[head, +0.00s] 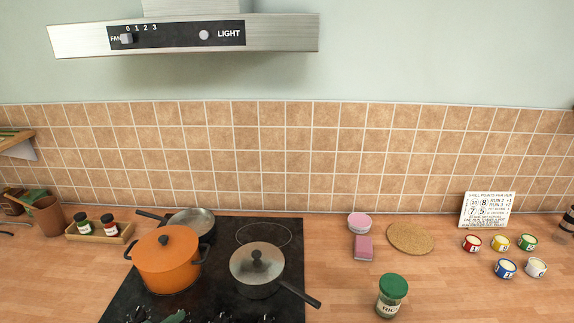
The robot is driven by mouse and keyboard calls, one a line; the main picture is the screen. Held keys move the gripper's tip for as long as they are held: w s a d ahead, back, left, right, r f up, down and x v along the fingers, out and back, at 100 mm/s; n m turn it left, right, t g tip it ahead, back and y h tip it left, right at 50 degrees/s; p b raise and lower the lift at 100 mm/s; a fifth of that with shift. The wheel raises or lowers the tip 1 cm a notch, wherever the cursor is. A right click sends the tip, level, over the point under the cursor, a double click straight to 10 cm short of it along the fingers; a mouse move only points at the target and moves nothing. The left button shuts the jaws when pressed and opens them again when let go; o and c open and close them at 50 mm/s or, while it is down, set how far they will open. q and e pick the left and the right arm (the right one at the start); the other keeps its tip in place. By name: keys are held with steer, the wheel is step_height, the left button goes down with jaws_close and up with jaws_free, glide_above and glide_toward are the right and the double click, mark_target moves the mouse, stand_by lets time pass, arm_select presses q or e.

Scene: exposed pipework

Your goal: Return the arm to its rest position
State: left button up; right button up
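Neither of my arms nor grippers shows clearly in the head view. The view takes in a kitchen counter (345,300) with a black hob (225,300) set into it. An orange lidded pot (166,265), a grey lidded pan (257,278) and an open pan (192,222) stand on the hob. Small dark shapes, one greenish, show at the hob's front edge, too cut off to identify.
A range hood (185,36) hangs above. A rice jar (391,296), a pink sponge (363,248), a cork mat (410,239), several numbered cups (506,268) and a sign (487,211) stand right. A spice tray (100,233) stands left. Counter front between hob and jar is clear.

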arm_select(q)
steer(key=s+a+f+m+g+y, duration=0.1)
steer(key=s+a+g+y, duration=0.2)
steer(key=s+a+y, duration=0.3)
steer(key=s+a+f+m+g+y, duration=0.1)
steer(key=s+a+g+y, duration=0.15)
steer(key=s, duration=0.55)
steer(key=s+d+f+n+g+h+b, duration=0.1)
steer(key=s+d+f+b, duration=0.15)
steer(key=f, duration=1.35)
steer(key=s+d+f+g+h+b, duration=0.15)
steer(key=f+b, duration=0.25)
steer(key=f, duration=1.1)
steer(key=s+f+n+g+h+b, duration=0.1)
steer(key=s+f+n+g+b, duration=0.1)
steer(key=s+f, duration=1.6)
steer(key=shift+s+f+n+g+b, duration=0.35)
steer(key=shift+f+g+b, duration=0.15)
steer(key=shift+f+b, duration=0.4)
arm_select(e)
step_height(320, 180, down, 11)
steer(key=shift+s+d+r, duration=0.15)
steer(key=shift+s+d, duration=0.2)
steer(key=shift+s, duration=0.05)
arm_select(q)
steer(key=shift+a+r, duration=0.1)
steer(key=shift+r, duration=0.05)
